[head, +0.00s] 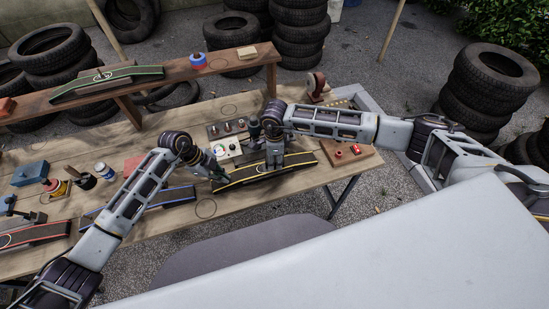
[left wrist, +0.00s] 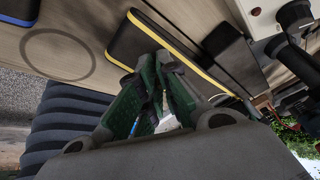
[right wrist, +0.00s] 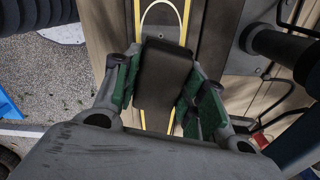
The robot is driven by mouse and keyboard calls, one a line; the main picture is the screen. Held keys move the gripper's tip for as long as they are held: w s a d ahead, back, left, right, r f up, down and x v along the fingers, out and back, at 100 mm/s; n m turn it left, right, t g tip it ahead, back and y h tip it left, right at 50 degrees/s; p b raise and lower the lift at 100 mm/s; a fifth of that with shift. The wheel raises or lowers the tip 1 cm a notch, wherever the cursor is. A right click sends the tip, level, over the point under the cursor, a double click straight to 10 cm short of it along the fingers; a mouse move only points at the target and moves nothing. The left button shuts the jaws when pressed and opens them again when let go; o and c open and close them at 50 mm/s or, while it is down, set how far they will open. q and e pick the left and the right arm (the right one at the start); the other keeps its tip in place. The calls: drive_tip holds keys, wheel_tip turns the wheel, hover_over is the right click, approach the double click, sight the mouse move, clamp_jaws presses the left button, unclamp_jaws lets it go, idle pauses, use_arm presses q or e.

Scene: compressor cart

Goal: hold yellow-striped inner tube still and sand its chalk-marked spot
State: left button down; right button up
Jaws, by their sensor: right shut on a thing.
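The yellow-striped inner tube (head: 298,160) lies flat and dark on the bench, its stripes along both edges. In the right wrist view a pale chalk loop (right wrist: 160,5) shows on the tube, partly hidden by a dark block. My right gripper (head: 274,163) is shut on this dark sanding block (right wrist: 163,80), held over the middle of the tube; exact contact is hard to tell. My left gripper (head: 217,176) is at the tube's left end. In the left wrist view its fingers (left wrist: 158,72) are together against or just above the tube (left wrist: 142,45), with nothing clearly gripped.
A gauge box (head: 228,148) stands just behind the tube. A blue-striped tube (head: 178,195) and a red-striped tube (head: 38,233) lie to the left. A wooden board with red items (head: 347,153) lies right. A raised shelf (head: 225,66) runs behind, holding a green-striped tube (head: 105,80).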

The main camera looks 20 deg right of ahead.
sight(255, 170)
drive_tip(key=shift+f, duration=0.6)
idle(1.1)
drive_tip(key=shift+a, duration=0.15)
drive_tip(key=shift+a, duration=1.75)
drive_tip(key=shift+a, duration=0.1)
drive_tip(key=shift+s+a+f, duration=0.15)
drive_tip(key=shift+a, duration=1.7)
drive_tip(key=shift+d+r, duration=0.2)
drive_tip(key=shift+d, duration=1.75)
